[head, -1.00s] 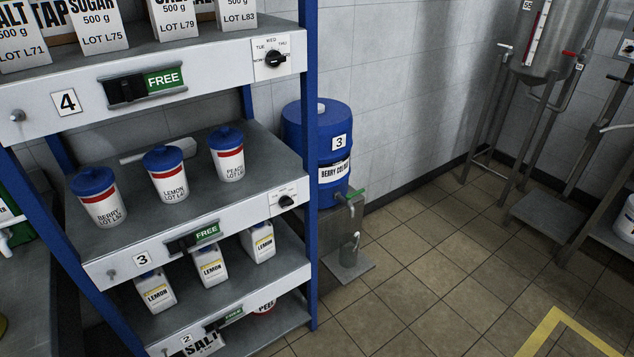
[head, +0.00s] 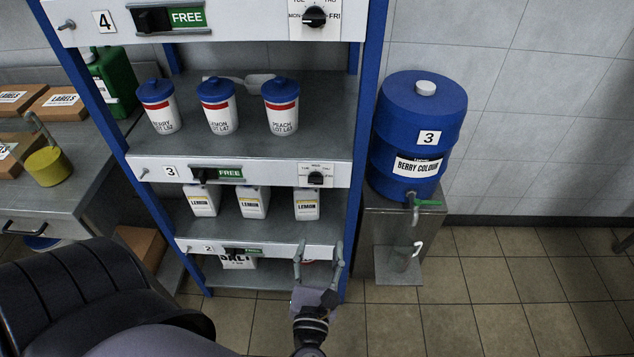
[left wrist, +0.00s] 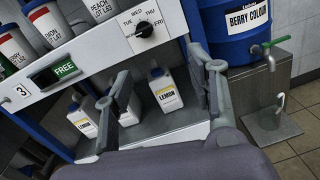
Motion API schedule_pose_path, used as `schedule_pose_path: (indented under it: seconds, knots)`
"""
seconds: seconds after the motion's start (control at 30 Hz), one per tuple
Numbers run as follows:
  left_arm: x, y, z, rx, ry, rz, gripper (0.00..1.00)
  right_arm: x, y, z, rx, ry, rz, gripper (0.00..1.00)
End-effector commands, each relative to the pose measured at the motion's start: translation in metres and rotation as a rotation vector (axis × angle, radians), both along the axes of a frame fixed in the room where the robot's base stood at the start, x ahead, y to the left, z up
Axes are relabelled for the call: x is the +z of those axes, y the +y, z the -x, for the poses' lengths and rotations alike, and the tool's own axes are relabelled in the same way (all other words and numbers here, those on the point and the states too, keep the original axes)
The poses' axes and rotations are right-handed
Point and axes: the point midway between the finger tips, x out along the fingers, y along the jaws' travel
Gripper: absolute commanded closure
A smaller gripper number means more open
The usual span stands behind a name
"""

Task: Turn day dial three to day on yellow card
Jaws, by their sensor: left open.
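Day dial three (head: 315,178) is a black knob on a white plate at the right end of shelf 3's front rail. It shows larger in the left wrist view (left wrist: 145,30), with TUE, WED and THU lettered around it; I cannot tell surely where it points. My left gripper (head: 320,244) is open and empty, in front of the lower shelves, below the dial. In the left wrist view its two fingers frame a lemon bottle (left wrist: 165,90), apart from the dial. I see no yellow card. My right gripper is not in view.
A blue drum (head: 420,120) marked 3 with a green tap stands right of the rack on a metal stand (head: 380,240). Shelf 3 holds several blue-lidded tubs (head: 220,105). A bench (head: 60,200) with boxes is at left. The tiled floor at right is clear.

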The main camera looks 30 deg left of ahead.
Motion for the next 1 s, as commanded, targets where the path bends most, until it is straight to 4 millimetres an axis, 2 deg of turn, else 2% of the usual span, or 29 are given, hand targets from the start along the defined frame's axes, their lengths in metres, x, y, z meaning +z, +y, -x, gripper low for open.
schedule_pose_path:
  seconds: [0.03,0.1,0.27,0.8,1.0]
  knots:
    - [0.009,0.005,0.003,0.03,-0.035,0.065,0.48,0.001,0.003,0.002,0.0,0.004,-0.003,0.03]
    - [0.015,0.011,0.005,0.056,-0.065,0.121,0.48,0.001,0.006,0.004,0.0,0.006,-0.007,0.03]
    - [0.019,0.02,-0.007,0.067,-0.081,0.144,0.48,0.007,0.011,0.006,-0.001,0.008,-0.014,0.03]
    - [0.02,0.08,-0.105,0.064,-0.078,0.139,0.48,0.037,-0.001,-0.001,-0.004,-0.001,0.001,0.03]
    - [0.019,0.095,-0.131,0.063,-0.078,0.14,0.48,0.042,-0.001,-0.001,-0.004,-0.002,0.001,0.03]
